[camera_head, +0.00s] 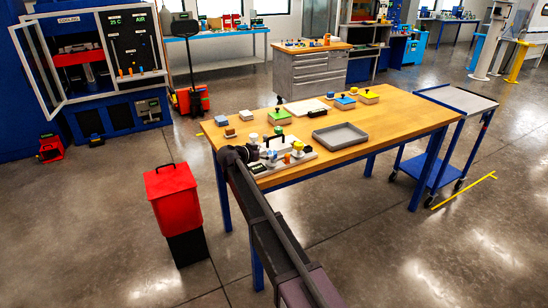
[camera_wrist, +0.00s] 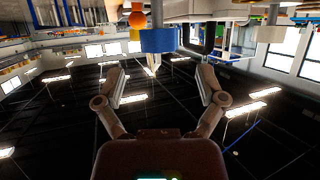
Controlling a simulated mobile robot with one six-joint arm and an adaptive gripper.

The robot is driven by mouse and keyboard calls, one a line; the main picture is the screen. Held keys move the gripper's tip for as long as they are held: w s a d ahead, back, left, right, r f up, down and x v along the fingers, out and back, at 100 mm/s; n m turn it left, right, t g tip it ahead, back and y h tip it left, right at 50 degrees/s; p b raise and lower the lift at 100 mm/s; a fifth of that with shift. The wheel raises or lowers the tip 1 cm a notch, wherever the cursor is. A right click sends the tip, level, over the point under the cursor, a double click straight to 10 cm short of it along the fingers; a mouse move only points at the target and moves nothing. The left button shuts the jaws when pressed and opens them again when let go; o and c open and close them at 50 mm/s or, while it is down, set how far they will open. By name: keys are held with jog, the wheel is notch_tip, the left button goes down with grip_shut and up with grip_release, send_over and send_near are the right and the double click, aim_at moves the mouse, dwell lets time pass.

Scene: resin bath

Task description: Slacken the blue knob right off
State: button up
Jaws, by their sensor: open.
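The blue knob (camera_wrist: 158,40) shows in the wrist view as a wide blue cylinder at top centre, just beyond my fingertips. My gripper (camera_wrist: 160,75) is open, with one finger on each side and nothing between them. The knob lies roughly in line with the gap, apart from both fingers. In the head view my gripper (camera_head: 252,153) is at the near left edge of the wooden table, beside a pale fixture plate (camera_head: 285,163).
An orange ball (camera_wrist: 136,18) is close left of the knob in the wrist view, which looks upside down. Small parts crowd the fixture. A grey tray (camera_head: 340,136) and several coloured blocks are on the table (camera_head: 400,122). A red bin (camera_head: 173,195) stands left.

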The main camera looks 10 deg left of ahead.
aim_at(272, 153)
jog(key=shift+b+x, duration=0.8)
jog(key=shift+x, duration=1.9)
jog(key=c, duration=1.1)
jog(key=shift+d, duration=0.25)
jog(key=shift+c, duration=0.3)
jog(key=shift+a, duration=0.2)
